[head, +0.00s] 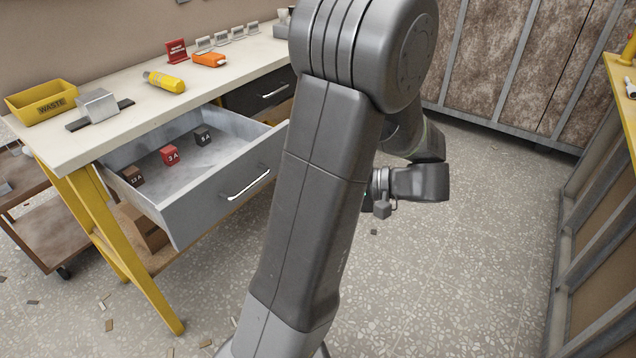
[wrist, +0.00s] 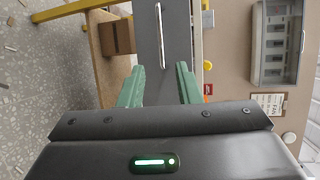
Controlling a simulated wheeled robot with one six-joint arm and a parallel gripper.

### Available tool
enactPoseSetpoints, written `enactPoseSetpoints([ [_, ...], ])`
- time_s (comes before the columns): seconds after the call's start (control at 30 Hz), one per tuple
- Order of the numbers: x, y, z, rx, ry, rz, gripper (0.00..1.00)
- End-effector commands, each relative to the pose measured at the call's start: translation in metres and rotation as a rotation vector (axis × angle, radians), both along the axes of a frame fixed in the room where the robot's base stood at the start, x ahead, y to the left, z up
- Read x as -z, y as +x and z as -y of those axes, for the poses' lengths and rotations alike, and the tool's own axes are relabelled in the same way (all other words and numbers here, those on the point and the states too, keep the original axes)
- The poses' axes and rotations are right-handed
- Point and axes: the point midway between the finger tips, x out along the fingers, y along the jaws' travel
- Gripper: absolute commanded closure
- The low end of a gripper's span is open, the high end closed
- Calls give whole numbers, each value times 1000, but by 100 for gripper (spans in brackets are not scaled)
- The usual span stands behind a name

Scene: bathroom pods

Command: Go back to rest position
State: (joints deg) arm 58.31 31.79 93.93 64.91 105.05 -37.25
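My arm stands upright across the middle of the head view, its wrist folded back at the right; the fingers are hidden there. In the wrist view my gripper (wrist: 160,78) shows two green fingers spread well apart with nothing between them. Beyond them is the grey drawer front with its bright handle (wrist: 158,35), apart from the fingers. In the head view the grey drawer (head: 215,200) is pulled out of the workbench, to the left of my arm. It holds a red block (head: 170,155) and two dark blocks (head: 203,137) (head: 133,175).
The workbench top (head: 110,140) bears a yellow waste bin (head: 45,101), a metal block (head: 97,105), a yellow bottle (head: 165,81) and an orange tool (head: 209,59). A brown cart (head: 40,215) stands left. Metal-framed panels stand behind and right. Speckled floor right of my arm is mostly clear.

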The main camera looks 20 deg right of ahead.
Motion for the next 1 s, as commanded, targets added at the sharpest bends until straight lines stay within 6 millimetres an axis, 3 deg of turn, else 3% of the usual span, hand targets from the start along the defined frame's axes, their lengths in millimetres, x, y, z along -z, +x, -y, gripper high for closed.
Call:
enactPoseSetpoints([
  [0.27,3,7,-12,-2,0,1,69],
  [0.7,18,47,-79,-4,0,0,69],
  [1.0,24,66,-110,-2,1,1,69],
])
